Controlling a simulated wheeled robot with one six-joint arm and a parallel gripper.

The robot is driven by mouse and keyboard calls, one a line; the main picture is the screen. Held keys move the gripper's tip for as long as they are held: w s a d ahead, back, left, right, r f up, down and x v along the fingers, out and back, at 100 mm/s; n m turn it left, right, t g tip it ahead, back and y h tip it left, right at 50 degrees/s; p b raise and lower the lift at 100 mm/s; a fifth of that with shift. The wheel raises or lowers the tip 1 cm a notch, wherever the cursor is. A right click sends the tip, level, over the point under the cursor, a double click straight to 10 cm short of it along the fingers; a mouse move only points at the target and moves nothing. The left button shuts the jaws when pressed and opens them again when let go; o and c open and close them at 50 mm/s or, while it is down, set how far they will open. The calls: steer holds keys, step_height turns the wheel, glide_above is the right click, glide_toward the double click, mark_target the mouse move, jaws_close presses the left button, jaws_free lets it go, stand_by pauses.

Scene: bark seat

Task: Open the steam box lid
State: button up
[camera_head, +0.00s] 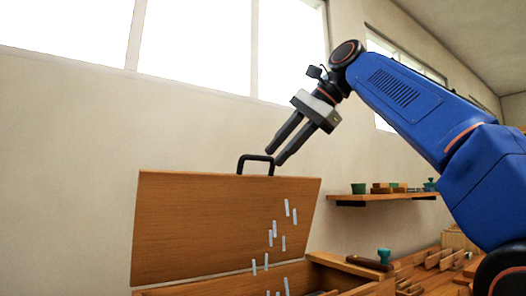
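The steam box lid (225,225) is a wide brown wooden panel that stands raised, nearly upright, at the back of the wooden box (335,266). Its black U-shaped handle (254,157) is on the lid's top edge. My gripper (274,157) reaches down from the upper right, its two dark fingers apart with a gap between them. The fingertips are at the right end of the handle; I cannot tell whether they touch it. Several pale strips, perhaps steam, float in front of the lid. Most of the box's inside is below the picture.
A wall shelf (385,197) with a green cup (358,188) and small wooden items is behind, to the right. A bench with wooden pieces and a teal-topped object (384,255) is at lower right. The wall left of and above the lid is clear.

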steer(key=shift+s+d, duration=0.3)
steer(key=shift+d, duration=0.35)
steer(key=shift+s+d, duration=0.25)
steer(key=shift+d, duration=0.4)
steer(key=shift+c, duration=0.5)
